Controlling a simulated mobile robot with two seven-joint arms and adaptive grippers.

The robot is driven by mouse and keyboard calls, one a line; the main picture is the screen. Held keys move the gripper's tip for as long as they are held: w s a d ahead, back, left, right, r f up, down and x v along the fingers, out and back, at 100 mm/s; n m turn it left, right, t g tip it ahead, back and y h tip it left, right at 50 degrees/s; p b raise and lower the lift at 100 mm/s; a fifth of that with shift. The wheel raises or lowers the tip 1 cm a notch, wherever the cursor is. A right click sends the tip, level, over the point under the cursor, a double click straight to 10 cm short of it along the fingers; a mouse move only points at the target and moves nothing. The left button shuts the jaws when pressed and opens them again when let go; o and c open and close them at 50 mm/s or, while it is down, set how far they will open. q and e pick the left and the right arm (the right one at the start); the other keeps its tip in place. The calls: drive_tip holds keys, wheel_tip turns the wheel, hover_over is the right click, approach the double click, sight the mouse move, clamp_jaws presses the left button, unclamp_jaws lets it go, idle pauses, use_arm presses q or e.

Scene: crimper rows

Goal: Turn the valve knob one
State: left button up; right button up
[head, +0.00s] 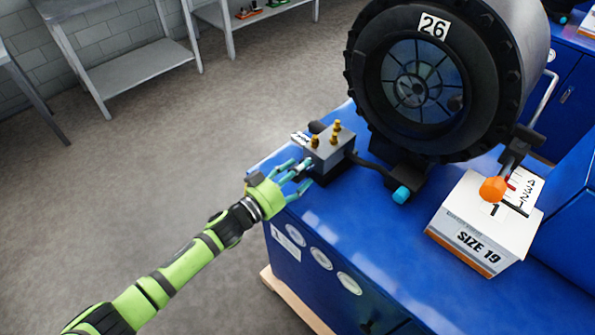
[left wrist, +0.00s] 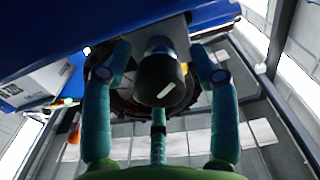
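The valve is a grey block (head: 331,150) with brass fittings on top, on the near left corner of the blue bench. In the left wrist view its knob (left wrist: 162,79) is a dark round cap with a white mark, facing the camera. In the head view the fingers largely hide the knob. My left gripper (head: 302,176) is at the block's near left side. In the left wrist view its teal fingers (left wrist: 160,65) stand open on either side of the knob, with visible gaps. A third finger lies below it. My right gripper is not in view.
A large black and grey crimper (head: 357,75) marked 26 stands behind the valve on the blue bench (head: 375,245). A teal-ended part (head: 401,194) lies right of the valve. A white SIZE 19 box (head: 470,215) sits further right. The floor at left is clear.

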use_arm(q)
drive_tip(key=c, duration=0.7)
drive_tip(key=shift+c, duration=0.3)
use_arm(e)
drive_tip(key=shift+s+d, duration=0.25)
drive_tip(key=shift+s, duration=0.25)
use_arm(q)
drive_tip(key=shift+m, duration=0.4)
drive_tip(key=shift+r+m, duration=0.1)
drive_tip(key=shift+m, duration=0.8)
drive_tip(key=m+b, duration=0.1)
drive_tip(key=m, duration=0.3)
drive_tip(key=shift+m, duration=0.3)
drive_tip(key=m+b, duration=0.1)
drive_tip(key=m, duration=0.2)
drive_tip(key=shift+m, duration=0.3)
drive_tip(key=shift+r+m+b, duration=0.1)
drive_tip(key=shift+m+b, duration=0.2)
drive_tip(key=shift+m, duration=1.5)
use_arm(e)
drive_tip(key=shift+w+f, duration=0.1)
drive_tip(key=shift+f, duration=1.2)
